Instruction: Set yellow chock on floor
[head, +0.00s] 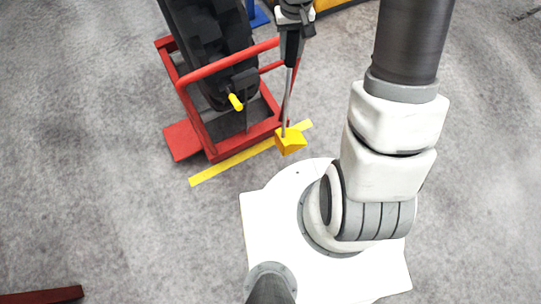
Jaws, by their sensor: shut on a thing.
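The yellow chock (291,143) is a small wedge-shaped block at the lower end of a thin grey rod (287,100). My gripper (291,62) is at the top centre, pointing down, and is shut on the upper end of that rod. The chock hangs below it, close to the near right corner of the red frame and over or beside the yellow floor line (230,163). I cannot tell whether the chock touches the floor.
A red metal frame (197,122) with a rail holds a large black casting (208,35), with a yellow-tipped handle (236,102) on it. A red bar (45,295) lies at the lower left. Grey floor is clear at left and far right.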

